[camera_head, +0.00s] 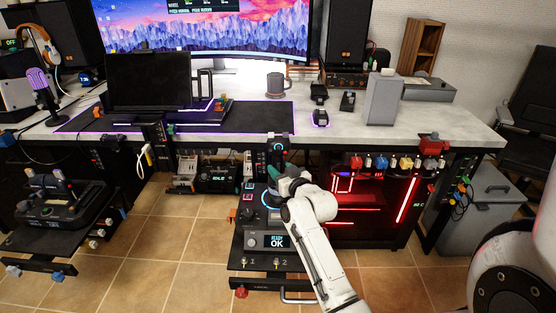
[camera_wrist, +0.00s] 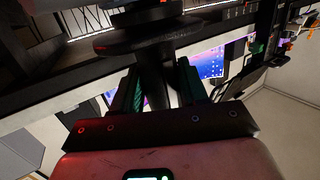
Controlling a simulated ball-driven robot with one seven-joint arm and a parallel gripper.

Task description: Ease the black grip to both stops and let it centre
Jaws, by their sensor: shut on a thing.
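The black grip (camera_head: 278,145) is an upright stick with a small cyan light, standing on a dark control unit (camera_head: 247,238) under the desk's front edge. My gripper (camera_head: 279,182) reaches it from the front right, low on the stick, and partly hides it. In the wrist view my gripper (camera_wrist: 157,70) has its two dark green-lined fingers on either side of the black grip (camera_wrist: 153,88), shut on it. A wide dark disc crosses the grip above the fingers in that view. The exact finger contact is hard to see.
The desk (camera_head: 440,128) overhangs behind the grip. A red-lit case (camera_head: 365,205) stands close to the right of my arm. Another control unit (camera_head: 62,208) is on a stand at the left. Tiled floor (camera_head: 160,235) is clear between them.

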